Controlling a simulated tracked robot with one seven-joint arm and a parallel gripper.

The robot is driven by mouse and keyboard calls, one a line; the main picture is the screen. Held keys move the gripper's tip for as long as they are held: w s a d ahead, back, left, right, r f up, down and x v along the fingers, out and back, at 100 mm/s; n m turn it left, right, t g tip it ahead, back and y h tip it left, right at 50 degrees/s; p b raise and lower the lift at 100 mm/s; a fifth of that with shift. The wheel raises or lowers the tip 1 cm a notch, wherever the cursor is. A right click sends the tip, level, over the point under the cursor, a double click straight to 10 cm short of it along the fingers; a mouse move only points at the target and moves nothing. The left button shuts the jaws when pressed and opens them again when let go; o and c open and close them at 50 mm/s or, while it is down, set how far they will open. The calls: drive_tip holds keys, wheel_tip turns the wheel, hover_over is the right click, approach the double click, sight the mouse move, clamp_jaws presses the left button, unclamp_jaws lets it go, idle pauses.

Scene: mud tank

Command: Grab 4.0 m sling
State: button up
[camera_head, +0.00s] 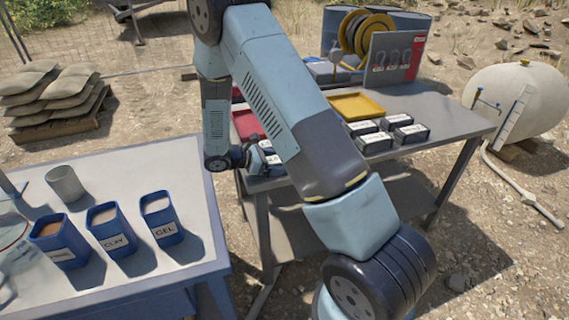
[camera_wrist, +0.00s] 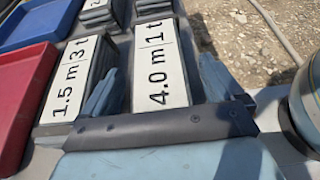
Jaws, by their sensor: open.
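The 4.0 m sling, a dark folded bundle with a white label reading "4.0 m 1 t" (camera_wrist: 161,62), is in the middle of the wrist view. My gripper (camera_wrist: 157,78) is open, with one blue-grey finger on each side of this bundle. The bundle's lower end is hidden behind the gripper's dark front edge. I cannot tell whether the fingers touch it. In the head view my gripper (camera_head: 263,160) is over the left part of the grey table, partly hidden by my arm.
A "1.5 m 3 t" bundle (camera_wrist: 74,75) lies close left of the gripper. A red tray (camera_wrist: 18,105) and a blue tray (camera_wrist: 38,22) are farther left. The grey table (camera_head: 452,130) also holds a yellow tray (camera_head: 352,104) and several labelled bundles (camera_head: 411,134).

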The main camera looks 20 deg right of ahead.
drive_tip(key=shift+c, duration=0.2)
drive_tip(key=c, duration=1.3)
drive_tip(key=shift+o, duration=0.2)
drive_tip(key=shift+r, duration=0.15)
